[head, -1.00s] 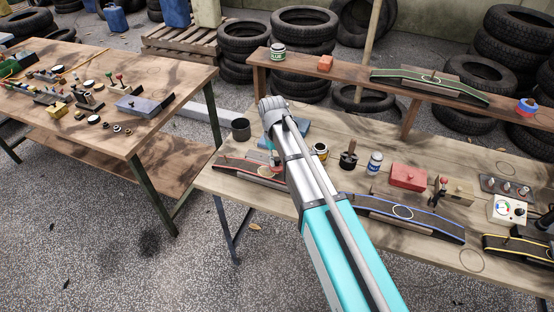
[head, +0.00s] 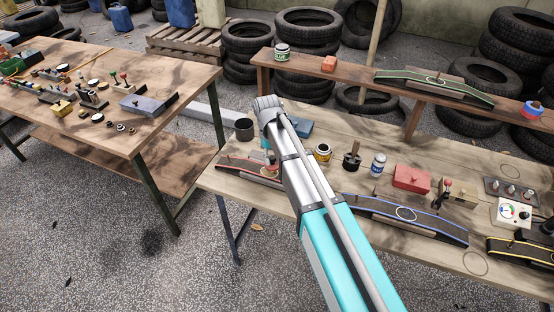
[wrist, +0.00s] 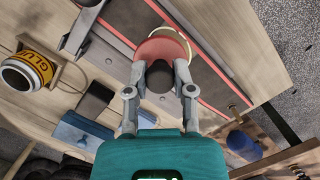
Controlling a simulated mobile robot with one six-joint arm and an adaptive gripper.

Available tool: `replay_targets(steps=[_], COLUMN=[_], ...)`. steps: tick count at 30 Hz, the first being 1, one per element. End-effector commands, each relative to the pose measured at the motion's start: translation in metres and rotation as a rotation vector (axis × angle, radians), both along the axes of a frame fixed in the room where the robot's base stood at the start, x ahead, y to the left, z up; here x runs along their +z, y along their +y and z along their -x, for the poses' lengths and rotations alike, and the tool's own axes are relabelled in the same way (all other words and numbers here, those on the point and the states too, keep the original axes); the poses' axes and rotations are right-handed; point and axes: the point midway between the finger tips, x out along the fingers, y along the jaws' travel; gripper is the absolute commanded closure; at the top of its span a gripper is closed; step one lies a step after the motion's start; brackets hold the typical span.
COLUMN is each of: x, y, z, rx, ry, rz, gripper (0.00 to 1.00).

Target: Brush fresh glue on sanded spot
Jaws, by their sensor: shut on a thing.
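In the wrist view my gripper (wrist: 159,92) is shut on a red, round-headed tool (wrist: 158,47) with a dark middle; its exact kind is unclear. The tool overlaps a pale circle (wrist: 186,45) on a dark strip with red edges (wrist: 205,67). Whether it touches the strip I cannot tell. In the head view the red-edged strip (head: 236,166) lies at the bench's left, and my arm hides most of the gripper. An open glue can (wrist: 45,68) is at the left of the wrist view; it is right of my arm in the head view (head: 323,155).
On the bench (head: 330,185) stand a black tool (head: 352,156), a blue-and-white jar (head: 378,163), a red box (head: 411,179) and a blue-edged strip (head: 430,225). A dark cup (head: 244,129) is at the left. A raised shelf (head: 350,80) runs behind. A second table (head: 100,120) holds small parts.

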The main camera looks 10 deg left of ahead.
Motion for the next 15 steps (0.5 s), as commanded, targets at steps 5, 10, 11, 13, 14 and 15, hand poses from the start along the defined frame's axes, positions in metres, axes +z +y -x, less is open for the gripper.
replay_targets(steps=[5, 10, 11, 13, 14, 15], x=[0.0006, 0.0005, 0.0005, 0.0005, 0.0005, 0.0005], y=[0.0086, 0.0096, 0.0095, 0.0095, 0.0094, 0.0094], z=[-0.0015, -0.0012, -0.0013, -0.0012, -0.0012, -0.0012], rx=[0.0, 0.0, 0.0, 0.0, 0.0, 0.0], ry=[0.0, 0.0, 0.0, 0.0, 0.0, 0.0], rz=[0.0, 0.0, 0.0, 0.0, 0.0, 0.0], gripper=[1.0, 1.0, 1.0, 1.0, 1.0, 1.0])
